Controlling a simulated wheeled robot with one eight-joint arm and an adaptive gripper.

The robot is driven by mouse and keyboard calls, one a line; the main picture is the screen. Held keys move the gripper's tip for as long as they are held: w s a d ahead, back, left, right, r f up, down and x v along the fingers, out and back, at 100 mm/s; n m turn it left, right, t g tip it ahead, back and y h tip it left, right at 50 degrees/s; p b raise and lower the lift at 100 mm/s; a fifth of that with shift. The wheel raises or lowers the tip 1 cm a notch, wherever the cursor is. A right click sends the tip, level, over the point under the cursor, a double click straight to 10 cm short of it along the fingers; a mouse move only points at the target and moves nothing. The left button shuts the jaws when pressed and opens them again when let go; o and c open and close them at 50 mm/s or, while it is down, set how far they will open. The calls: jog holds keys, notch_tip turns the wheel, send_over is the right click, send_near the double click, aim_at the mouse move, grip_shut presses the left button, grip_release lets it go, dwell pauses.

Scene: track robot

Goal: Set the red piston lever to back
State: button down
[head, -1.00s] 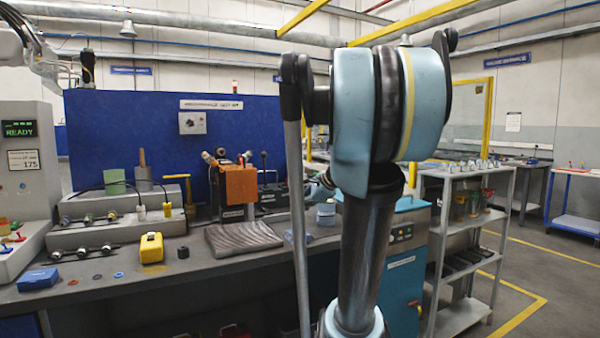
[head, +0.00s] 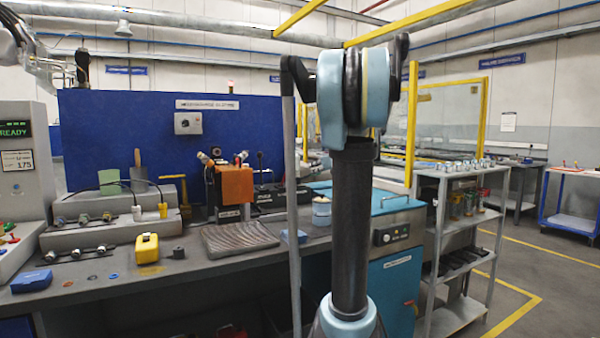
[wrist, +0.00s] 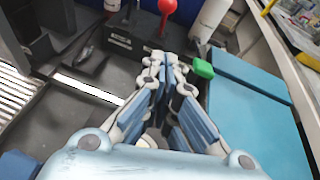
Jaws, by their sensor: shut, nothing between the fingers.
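The red piston lever (wrist: 167,7) shows at the top of the wrist view, its round red knob on a short stem above a dark block (wrist: 132,42). The knob is cut by the upper picture edge, and I cannot tell which way the lever is set. My gripper (wrist: 166,62) is shut and empty, its fingertips just below the dark block in the picture and apart from the knob. In the head view I cannot make out the red knob, and my gripper is hidden behind my arm.
A green piece (wrist: 203,68) lies right of my fingertips, beside a blue surface (wrist: 245,85). A yellow box (head: 147,248) stands further left.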

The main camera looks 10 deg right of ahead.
jog(key=r+x, duration=0.2)
jog(key=x, duration=1)
jog(key=shift+w+a+r, duration=0.25)
jog(key=shift+w+a, duration=0.2)
jog(key=shift+w, duration=0.2)
